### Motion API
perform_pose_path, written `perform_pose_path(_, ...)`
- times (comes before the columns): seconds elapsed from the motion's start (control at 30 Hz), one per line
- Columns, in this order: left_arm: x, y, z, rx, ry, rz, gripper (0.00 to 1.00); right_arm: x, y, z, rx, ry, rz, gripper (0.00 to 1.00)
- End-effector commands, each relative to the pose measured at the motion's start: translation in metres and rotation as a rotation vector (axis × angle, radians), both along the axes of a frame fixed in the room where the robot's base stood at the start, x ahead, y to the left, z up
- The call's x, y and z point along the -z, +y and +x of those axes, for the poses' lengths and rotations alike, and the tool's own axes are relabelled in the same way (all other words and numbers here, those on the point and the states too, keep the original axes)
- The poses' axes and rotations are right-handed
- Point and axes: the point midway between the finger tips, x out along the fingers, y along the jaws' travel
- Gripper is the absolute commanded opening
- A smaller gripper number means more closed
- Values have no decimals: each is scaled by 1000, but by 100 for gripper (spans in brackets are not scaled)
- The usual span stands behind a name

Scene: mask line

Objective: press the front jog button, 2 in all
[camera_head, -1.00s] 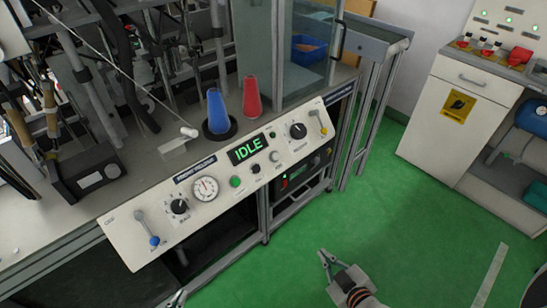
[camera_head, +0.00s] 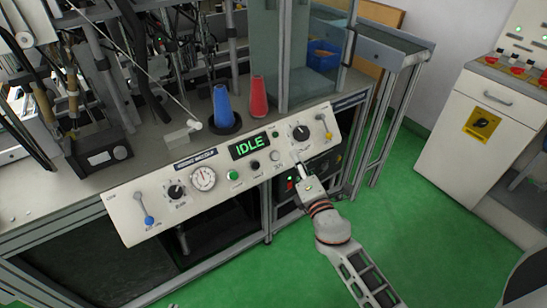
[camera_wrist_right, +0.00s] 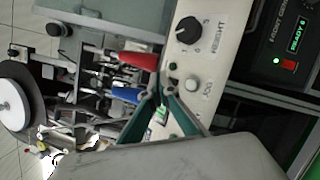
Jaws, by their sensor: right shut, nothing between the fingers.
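The front control panel (camera_head: 215,205) of the mask machine slopes toward me. The jog button (camera_head: 275,156) is a round pale button right of a black one, below the lit IDLE display (camera_head: 249,145). In the right wrist view the jog button (camera_wrist_right: 190,84) sits beside its JOG label. My right gripper (camera_head: 298,163) is shut and empty, its tips just right of the button in the head view. In the wrist view its shut fingers (camera_wrist_right: 158,88) hide part of the display; contact with the panel cannot be told. A small sliver at the head view's bottom edge may be my left gripper.
A green button (camera_head: 233,175), a gauge (camera_head: 203,179), knobs and levers crowd the panel. Blue (camera_head: 222,106) and red (camera_head: 258,97) cones stand behind it. A white cabinet (camera_head: 466,145) stands at right. Green floor between is clear.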

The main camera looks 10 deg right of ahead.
Motion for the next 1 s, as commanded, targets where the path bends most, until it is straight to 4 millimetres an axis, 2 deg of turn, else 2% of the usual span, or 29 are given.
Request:
perform_pose_path(0.47,2,1,1,-1,-1,0,0,1,1,3,-1,-6,-14,0)
perform_pose_path(0.67,18,1,-3,-1,8,0,0,16,7,16,-1,-3,-11,0)
perform_pose_path(0.9,45,2,-10,3,30,10,0,39,15,40,-1,-1,-12,0)
perform_pose_path(1.0,50,3,-10,5,28,20,0,46,18,48,-1,-1,-11,0)
